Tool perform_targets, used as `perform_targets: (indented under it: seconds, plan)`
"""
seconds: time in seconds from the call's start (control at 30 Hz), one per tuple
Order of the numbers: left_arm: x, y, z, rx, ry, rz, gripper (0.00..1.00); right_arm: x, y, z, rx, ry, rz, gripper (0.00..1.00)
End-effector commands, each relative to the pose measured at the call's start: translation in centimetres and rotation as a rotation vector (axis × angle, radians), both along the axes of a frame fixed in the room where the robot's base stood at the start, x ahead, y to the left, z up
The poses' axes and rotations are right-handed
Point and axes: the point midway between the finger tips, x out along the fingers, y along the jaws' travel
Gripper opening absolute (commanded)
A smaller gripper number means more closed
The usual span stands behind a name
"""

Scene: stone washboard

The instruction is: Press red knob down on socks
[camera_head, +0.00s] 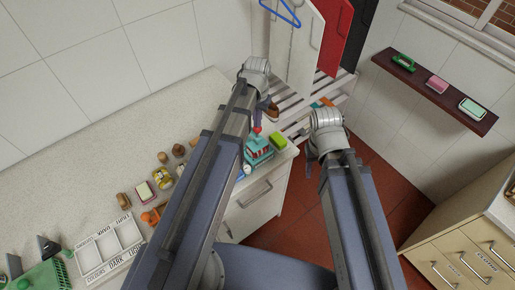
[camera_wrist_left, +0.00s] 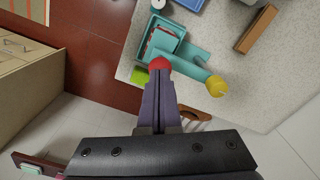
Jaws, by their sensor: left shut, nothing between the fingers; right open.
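A teal device (camera_head: 258,150) stands near the right end of the stone counter. It also shows in the left wrist view (camera_wrist_left: 195,62), with a tray-like part holding something grey and red; I cannot tell whether that is socks. Its red knob (camera_head: 257,130) shows in the left wrist view (camera_wrist_left: 159,64) right at my fingertips. My left gripper (camera_wrist_left: 161,80) is shut with nothing between its fingers, its tips at the knob; I cannot tell whether they touch. In the head view, my left gripper (camera_head: 258,119) is above the device. My right gripper (camera_head: 311,164) is open, beyond the counter's right edge.
A green block (camera_head: 278,141) sits beside the device. Brushes, soap and small items lie left, with a white sorting tray (camera_head: 108,246). A slatted rack (camera_head: 295,103) is behind; hanging clothes (camera_head: 298,45) are above it. A dark wall shelf (camera_head: 435,90) is right.

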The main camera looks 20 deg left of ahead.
Motion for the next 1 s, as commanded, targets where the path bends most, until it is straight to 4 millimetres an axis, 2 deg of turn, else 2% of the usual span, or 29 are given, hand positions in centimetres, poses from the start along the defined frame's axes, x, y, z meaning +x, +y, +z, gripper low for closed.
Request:
perform_targets:
  seconds: [0.57,0.73,1.0]
  plan:
    - [-0.3,-0.1,0.0,-0.002,0.006,-0.001,0.00,0.0,0.0,0.0,0.000,0.000,0.000,0.50]
    - [-0.3,-0.1,1.2,-0.001,0.005,-0.001,0.00,0.0,0.0,1.2,0.000,0.000,0.000,0.50]
    - [-0.1,0.0,4.5,-0.001,0.002,0.000,0.00,0.0,0.0,4.5,0.000,0.000,0.000,0.50]
